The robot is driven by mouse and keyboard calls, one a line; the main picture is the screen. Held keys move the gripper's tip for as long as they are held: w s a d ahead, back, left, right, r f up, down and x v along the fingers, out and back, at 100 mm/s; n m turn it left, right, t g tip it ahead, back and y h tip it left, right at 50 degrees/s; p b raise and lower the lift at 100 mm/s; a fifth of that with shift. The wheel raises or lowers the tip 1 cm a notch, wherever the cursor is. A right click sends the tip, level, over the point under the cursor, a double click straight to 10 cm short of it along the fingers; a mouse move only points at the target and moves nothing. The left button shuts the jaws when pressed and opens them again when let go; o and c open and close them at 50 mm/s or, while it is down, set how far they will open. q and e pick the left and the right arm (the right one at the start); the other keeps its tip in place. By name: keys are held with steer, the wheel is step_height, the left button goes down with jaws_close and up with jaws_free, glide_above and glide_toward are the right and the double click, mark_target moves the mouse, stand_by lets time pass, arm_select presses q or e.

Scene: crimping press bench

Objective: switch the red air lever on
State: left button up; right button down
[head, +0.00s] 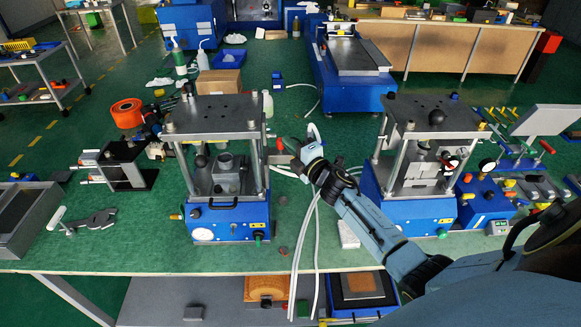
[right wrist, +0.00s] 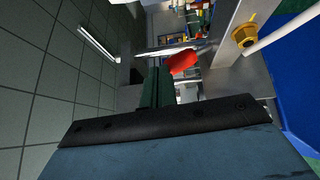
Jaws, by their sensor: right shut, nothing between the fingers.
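The red air lever (head: 279,144) shows as a small red tip at the right side of the left press (head: 212,117). In the right wrist view its red grip (right wrist: 184,64) sits on a thin metal arm beside a grey post. My right gripper (head: 291,151) is at the press's right side, its fingers shut and empty, close to the lever. In the right wrist view the dark fingers (right wrist: 157,88) end just left of the red grip. I cannot tell whether they touch it. My left gripper is not in view.
A second press (head: 432,118) stands to the right, with a blue box (head: 484,198) beside it. White hoses (head: 304,235) hang past my right wrist. A brass fitting (right wrist: 243,35) with a white hose is near the lever. A cardboard box (head: 218,82) stands behind the left press.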

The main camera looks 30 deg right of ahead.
steer(key=shift+w+d+r+b, duration=0.15)
steer(key=shift+w+d+r, duration=0.2)
steer(key=shift+w, duration=0.2)
steer(key=shift+w+d+r+b, duration=0.15)
steer(key=shift+w+d+r, duration=0.15)
steer(key=shift+w, duration=0.2)
steer(key=shift+w+d+r+b, duration=0.15)
steer(key=shift+w+d+r, duration=0.15)
steer(key=shift+w, duration=0.25)
stand_by(0.6)
steer(key=s+d+r+p, duration=0.1)
steer(key=s+r, duration=0.2)
steer(key=s, duration=0.3)
steer(key=s+r+p, duration=0.2)
steer(key=s+r, duration=0.1)
steer(key=s, duration=0.3)
steer(key=shift+s+d, duration=0.25)
steer(key=shift+d, duration=0.1)
